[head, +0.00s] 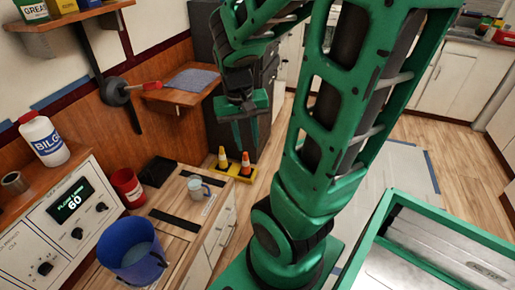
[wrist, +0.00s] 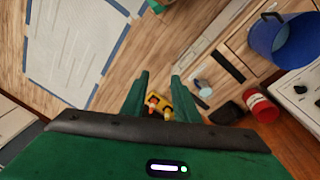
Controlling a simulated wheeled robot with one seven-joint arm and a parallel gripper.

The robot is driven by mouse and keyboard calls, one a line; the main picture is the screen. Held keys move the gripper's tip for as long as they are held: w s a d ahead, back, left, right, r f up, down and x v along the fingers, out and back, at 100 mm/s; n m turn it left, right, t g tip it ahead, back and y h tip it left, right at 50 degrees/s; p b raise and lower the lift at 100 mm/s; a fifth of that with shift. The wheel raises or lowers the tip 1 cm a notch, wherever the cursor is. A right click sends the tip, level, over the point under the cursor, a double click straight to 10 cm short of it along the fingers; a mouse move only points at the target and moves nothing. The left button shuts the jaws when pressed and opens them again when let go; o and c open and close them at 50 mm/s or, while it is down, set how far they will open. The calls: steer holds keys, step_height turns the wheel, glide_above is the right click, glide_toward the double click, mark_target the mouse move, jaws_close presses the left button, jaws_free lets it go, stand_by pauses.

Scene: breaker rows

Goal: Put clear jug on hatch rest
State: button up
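A small pale, see-through jug (head: 196,188) with a handle stands upright on the wooden counter (head: 172,208), between two black strips. It also shows small and pale in the wrist view (wrist: 203,87), right of the fingers. A wooden wall shelf (head: 160,96) with a grey pad on top may be the hatch rest; I cannot tell for sure. My gripper (head: 243,140) hangs fingers down, right of the shelf and away from the jug. In the wrist view, my gripper (wrist: 160,80) has its fingers apart with nothing between them.
A blue bucket (head: 131,250) and a red can (head: 128,187) stand near the jug. A control panel (head: 62,225) and a white bottle (head: 43,140) are at left.

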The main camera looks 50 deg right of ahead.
steer(key=s+a+r+n+y, duration=0.1)
steer(key=s+a+r, duration=0.3)
steer(key=s, duration=0.4)
steer(key=shift+s+a+n+y, duration=0.2)
steer(key=shift+n+y, duration=0.2)
steer(key=shift+w, duration=0.1)
stand_by(0.6)
